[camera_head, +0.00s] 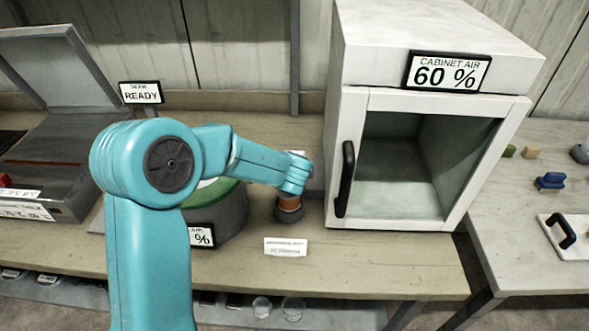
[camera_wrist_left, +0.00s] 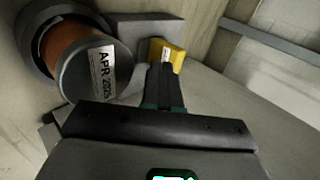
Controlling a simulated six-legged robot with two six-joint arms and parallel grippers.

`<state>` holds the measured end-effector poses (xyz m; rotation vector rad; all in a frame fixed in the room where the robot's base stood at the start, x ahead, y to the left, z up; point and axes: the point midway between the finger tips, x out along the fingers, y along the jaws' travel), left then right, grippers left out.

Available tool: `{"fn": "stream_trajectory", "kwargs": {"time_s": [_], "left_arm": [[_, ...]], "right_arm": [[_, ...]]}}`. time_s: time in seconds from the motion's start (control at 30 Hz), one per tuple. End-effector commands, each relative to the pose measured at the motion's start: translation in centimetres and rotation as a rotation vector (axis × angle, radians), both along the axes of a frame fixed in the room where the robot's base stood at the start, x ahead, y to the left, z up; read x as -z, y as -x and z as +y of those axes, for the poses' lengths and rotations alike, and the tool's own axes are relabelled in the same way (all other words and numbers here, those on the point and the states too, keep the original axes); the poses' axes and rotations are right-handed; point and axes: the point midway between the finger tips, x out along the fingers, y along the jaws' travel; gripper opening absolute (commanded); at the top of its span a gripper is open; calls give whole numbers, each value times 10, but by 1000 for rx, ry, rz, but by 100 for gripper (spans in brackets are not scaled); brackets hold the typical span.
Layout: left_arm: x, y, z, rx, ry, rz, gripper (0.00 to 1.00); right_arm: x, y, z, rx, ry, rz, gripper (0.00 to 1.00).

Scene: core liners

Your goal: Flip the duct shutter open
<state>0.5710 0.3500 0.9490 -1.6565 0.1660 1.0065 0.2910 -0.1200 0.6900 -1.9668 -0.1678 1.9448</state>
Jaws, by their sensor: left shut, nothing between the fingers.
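In the left wrist view, a yellow piece (camera_wrist_left: 165,54) with a small white label sits at the end of a grey bracket (camera_wrist_left: 150,30). It may be part of the duct shutter; I cannot tell. Beside it is a dark cylinder (camera_wrist_left: 95,75) with an orange band and a label reading APR 2025. My left gripper (camera_wrist_left: 162,72) is shut and empty, its tips at the yellow piece's lower edge; I cannot tell if they touch. In the head view my teal arm reaches the orange and black cylinder (camera_head: 289,208), and its wrist hides the gripper and the yellow piece. My right gripper is not in view.
A white cabinet (camera_head: 345,62) reading CABINET AIR 60 % stands just right of the cylinder, with a black handle (camera_head: 346,178). A green-topped round container (camera_head: 233,212) is left. An open-lidded grey case (camera_head: 68,150) stands at far left. Bench space in front is mostly clear.

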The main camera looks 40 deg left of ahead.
Motion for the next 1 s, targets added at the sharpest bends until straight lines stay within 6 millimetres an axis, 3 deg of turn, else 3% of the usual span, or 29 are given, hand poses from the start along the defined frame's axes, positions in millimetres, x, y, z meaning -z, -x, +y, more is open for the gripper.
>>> {"fn": "stream_trajectory", "kwargs": {"time_s": [0.2,0.57,0.83,1.0], "left_arm": [[11,-10,7,-1,-1,0,0],[12,-13,8,-1,0,-1,0],[12,-46,29,-2,0,-1,0],[11,-55,34,-1,0,-1,0]], "right_arm": [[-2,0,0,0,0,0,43],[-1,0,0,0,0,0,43],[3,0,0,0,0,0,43],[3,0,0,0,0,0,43]]}}
